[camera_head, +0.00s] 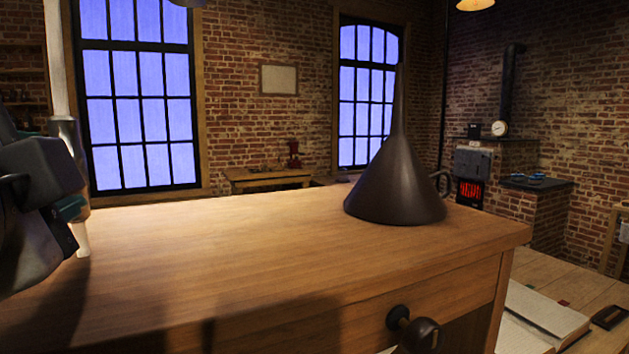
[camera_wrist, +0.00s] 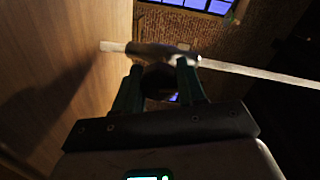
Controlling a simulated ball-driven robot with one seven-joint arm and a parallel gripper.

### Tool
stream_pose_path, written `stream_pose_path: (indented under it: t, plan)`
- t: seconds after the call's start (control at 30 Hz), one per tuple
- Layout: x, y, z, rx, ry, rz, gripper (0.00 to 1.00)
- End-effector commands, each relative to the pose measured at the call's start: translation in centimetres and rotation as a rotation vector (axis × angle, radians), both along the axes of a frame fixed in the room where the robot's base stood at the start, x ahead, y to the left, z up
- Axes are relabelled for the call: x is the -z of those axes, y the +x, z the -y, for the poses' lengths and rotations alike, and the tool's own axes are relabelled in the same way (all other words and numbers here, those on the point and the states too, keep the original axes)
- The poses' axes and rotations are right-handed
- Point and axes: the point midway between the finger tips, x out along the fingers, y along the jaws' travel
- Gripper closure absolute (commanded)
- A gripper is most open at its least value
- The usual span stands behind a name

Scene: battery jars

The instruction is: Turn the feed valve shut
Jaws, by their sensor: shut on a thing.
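My gripper (camera_head: 72,207) is at the left edge of the head view, beside the wooden bench. It is shut on a pale upright rod (camera_head: 56,60) with a grey metal sleeve. The rod's lower end is close to the bench top; I cannot tell whether it touches. In the wrist view my gripper (camera_wrist: 161,66) has its fingers at the sleeve, and the rod (camera_wrist: 260,74) runs out to the right. I cannot pick out the feed valve for certain in either view.
A dark inverted funnel shape (camera_head: 395,190) stands on the far right of the bench top (camera_head: 230,240). A round drawer knob (camera_head: 420,334) sticks out in front. A stove (camera_head: 472,163) with a gauge (camera_head: 499,128) stands at the back right. The bench middle is clear.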

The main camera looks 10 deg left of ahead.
Motion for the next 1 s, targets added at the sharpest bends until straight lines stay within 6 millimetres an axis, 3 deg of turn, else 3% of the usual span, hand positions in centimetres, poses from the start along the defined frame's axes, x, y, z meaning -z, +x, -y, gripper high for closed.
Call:
stream_pose_path:
  t: [0.4,0.93,0.97,1.0]
  plan:
    - [0.46,0.1,0.06,0.002,0.14,-0.097,0.91]
    - [0.47,0.12,0.07,0.003,0.157,-0.109,0.91]
    - [0.47,0.12,0.07,0.003,0.157,-0.109,0.57]
    - [0.45,0.11,0.07,0.003,0.156,-0.107,0.54]
